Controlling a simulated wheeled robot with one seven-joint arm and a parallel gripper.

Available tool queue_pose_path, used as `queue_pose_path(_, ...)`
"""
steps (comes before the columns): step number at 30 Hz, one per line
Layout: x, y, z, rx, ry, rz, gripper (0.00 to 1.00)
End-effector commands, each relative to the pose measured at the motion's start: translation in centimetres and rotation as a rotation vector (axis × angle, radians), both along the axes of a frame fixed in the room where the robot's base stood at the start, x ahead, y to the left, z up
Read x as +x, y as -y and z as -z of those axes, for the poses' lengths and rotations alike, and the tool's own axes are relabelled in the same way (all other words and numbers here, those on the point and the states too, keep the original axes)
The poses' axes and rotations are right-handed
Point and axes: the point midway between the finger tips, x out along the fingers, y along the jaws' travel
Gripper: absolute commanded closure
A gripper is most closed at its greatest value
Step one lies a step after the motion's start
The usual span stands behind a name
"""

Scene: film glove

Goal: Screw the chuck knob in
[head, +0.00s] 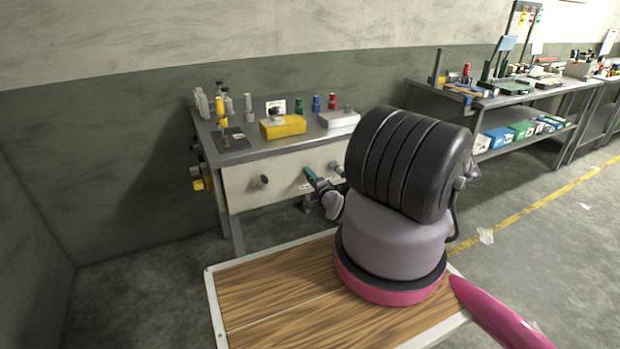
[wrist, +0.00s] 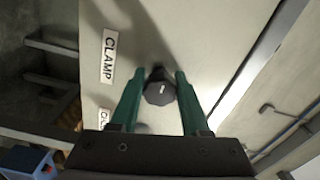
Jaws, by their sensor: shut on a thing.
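My gripper (head: 310,173) is at the cream front panel (head: 240,190) of the workbench in the head view. In the wrist view its two green fingers (wrist: 158,76) are shut on a dark faceted knob (wrist: 160,90) with a white mark on its face. The knob sits at the panel; its shaft is hidden, so I cannot tell how deep it is in. A label reading CLAMP (wrist: 108,56) is on the panel to the left.
Another dark knob (head: 264,181) is on the panel to the left. A yellow box (head: 283,126), a pale box (head: 339,119) and bottles stand on the bench top. My own body fills the right foreground. Open floor (head: 140,265) lies left of the bench.

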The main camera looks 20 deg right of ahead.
Motion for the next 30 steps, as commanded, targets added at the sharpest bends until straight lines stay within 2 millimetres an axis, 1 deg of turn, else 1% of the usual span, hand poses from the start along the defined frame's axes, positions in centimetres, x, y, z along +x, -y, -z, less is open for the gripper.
queue_pose_path(1, -0.24, 0.0, 0.35, 0.046, -0.008, 0.001, 1.0)
queue_pose_path(6, -0.23, -0.04, 0.33, 0.196, -0.014, 0.001, 1.0)
queue_pose_path(15, -0.21, -0.02, 0.24, 0.393, -0.02, 0.001, 1.0)
queue_pose_path(21, -0.21, -0.07, 0.27, 0.466, -0.024, 0.0, 1.0)
queue_pose_path(30, -0.2, -0.06, 0.26, 0.499, -0.025, 0.0, 1.0)
